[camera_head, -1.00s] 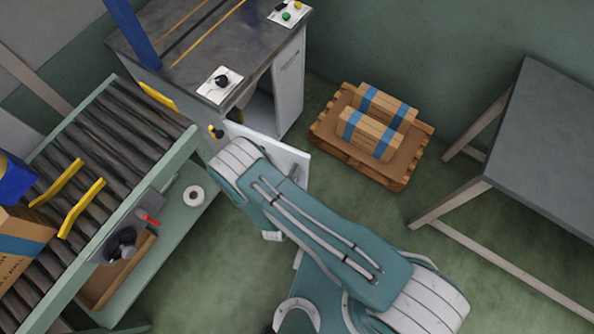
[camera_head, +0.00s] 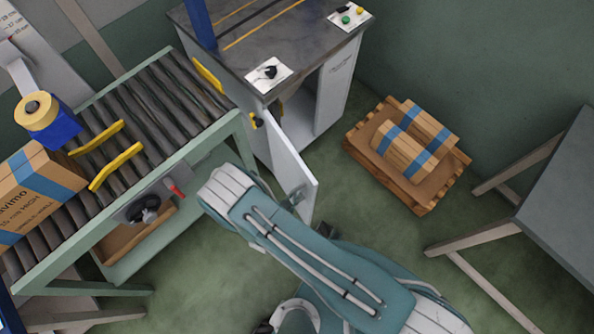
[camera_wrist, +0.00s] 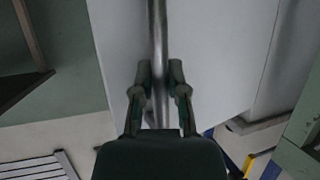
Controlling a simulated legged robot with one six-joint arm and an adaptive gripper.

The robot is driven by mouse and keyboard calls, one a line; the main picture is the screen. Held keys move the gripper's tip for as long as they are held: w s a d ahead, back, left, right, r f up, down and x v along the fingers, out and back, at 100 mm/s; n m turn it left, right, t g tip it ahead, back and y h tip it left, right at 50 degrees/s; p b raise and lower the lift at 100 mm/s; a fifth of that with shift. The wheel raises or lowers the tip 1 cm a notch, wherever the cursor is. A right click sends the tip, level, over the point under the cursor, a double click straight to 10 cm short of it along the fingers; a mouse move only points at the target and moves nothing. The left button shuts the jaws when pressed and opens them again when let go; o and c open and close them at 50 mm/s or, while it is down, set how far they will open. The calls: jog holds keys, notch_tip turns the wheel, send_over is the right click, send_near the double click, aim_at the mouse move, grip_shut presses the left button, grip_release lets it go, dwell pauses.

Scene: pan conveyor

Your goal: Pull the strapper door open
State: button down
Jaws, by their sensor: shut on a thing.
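The strapper (camera_head: 300,60) stands at the top middle of the head view, with a dark worktop. Its white door (camera_head: 285,150) stands ajar at a wide angle, and part of the cabinet inside shows behind it. In the wrist view the door (camera_wrist: 215,50) is a pale panel behind a vertical metal handle bar (camera_wrist: 158,40). My gripper (camera_wrist: 160,76) is shut on the handle, with one finger on each side of the bar. In the head view my arm hides most of the gripper; only a small grey part of the handle area shows at the door's outer edge.
A roller conveyor (camera_head: 150,118) with a carton (camera_head: 38,190) stands left of the door. A pallet (camera_head: 420,200) with strapped boxes stands to the right. A grey table (camera_head: 565,200) is at the far right. Green floor between door and pallet is clear.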

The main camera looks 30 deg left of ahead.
jog(key=shift+a, duration=0.15)
jog(key=c, duration=0.6)
grip_release()
jog(key=shift+c, duration=0.2)
jog(key=v, duration=1.2)
